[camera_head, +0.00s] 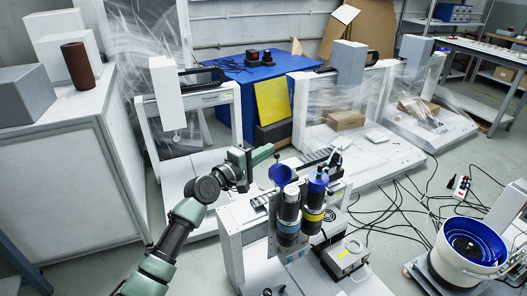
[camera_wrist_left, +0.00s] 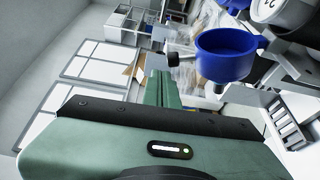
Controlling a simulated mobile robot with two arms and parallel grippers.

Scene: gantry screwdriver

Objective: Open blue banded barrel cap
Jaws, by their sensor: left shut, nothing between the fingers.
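The blue-banded barrel (camera_head: 288,228) stands upright on the gantry unit, on the left of a pair. Its blue cap (camera_head: 281,175) is tipped up and away from the grey barrel top, with its hollow side showing. In the left wrist view the cap (camera_wrist_left: 226,55) looks like a blue bowl, beside a grey barrel at the top right. My left gripper (camera_head: 267,152) is shut and empty, up and left of the cap. Its green fingers (camera_wrist_left: 164,88) show together in the wrist view, apart from the cap. My right gripper is not in view.
A yellow-banded barrel (camera_head: 313,214) with a blue top stands close on the right. A white box device (camera_head: 345,255) sits in front. A blue-lined bowl feeder (camera_head: 468,248) stands at the right. Black cables (camera_head: 405,205) lie on the floor.

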